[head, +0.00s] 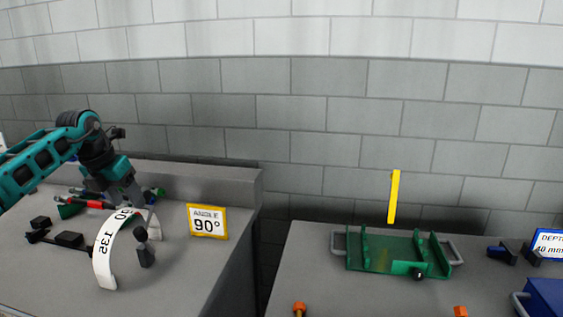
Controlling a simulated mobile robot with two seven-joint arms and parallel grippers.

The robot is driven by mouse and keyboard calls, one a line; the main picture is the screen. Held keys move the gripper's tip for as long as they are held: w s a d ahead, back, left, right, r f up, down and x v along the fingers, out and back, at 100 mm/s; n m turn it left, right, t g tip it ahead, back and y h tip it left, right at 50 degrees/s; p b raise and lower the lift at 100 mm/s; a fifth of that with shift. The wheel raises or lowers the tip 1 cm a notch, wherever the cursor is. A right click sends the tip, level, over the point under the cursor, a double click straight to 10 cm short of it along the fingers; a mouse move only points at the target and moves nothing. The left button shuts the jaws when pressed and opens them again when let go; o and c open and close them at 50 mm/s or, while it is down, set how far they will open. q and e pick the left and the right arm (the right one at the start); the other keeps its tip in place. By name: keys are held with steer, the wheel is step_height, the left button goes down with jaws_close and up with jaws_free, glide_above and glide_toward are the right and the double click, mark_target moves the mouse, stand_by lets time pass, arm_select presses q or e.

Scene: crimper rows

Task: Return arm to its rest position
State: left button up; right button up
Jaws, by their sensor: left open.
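My left arm comes in from the left in teal and black. Its gripper (132,197) points down over the left bench, just behind a white curved scale (105,250) with dark markings. The gripper is open, and its fingertips are partly hidden behind the scale and the small parts there. I cannot make out anything held between the fingers. My right gripper is not in view.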

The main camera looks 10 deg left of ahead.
arm_select(q)
steer(key=s+d+f+h, duration=0.1)
steer(key=d+f+h, duration=0.4)
steer(key=d, duration=0.6)
steer(key=d+f+h, duration=0.3)
steer(key=d+f, duration=0.3)
steer(key=d, duration=0.5)
steer(key=s+d+f+n+t+h, duration=0.1)
steer(key=s+d+n+t+h, duration=0.15)
steer(key=d, duration=0.35)
steer(key=s+d+f+n+t+h, duration=0.2)
steer(key=s+d+n+h, duration=0.15)
steer(key=d, duration=0.25)
steer(key=s+a+f+n+t+y, duration=0.1)
steer(key=s+a+f+n+y, duration=0.3)
steer(key=s+n, duration=0.8)
steer(key=s+a+f+n+t+y, duration=0.1)
steer(key=s+a+f+n+y, duration=0.4)
steer(key=s+f+n+y, duration=0.3)
steer(key=s+f+n, duration=0.4)
steer(key=f+n, duration=0.1)
steer(key=n, duration=0.3)
steer(key=shift+f+n+y, duration=0.3)
steer(key=shift+y, duration=0.1)
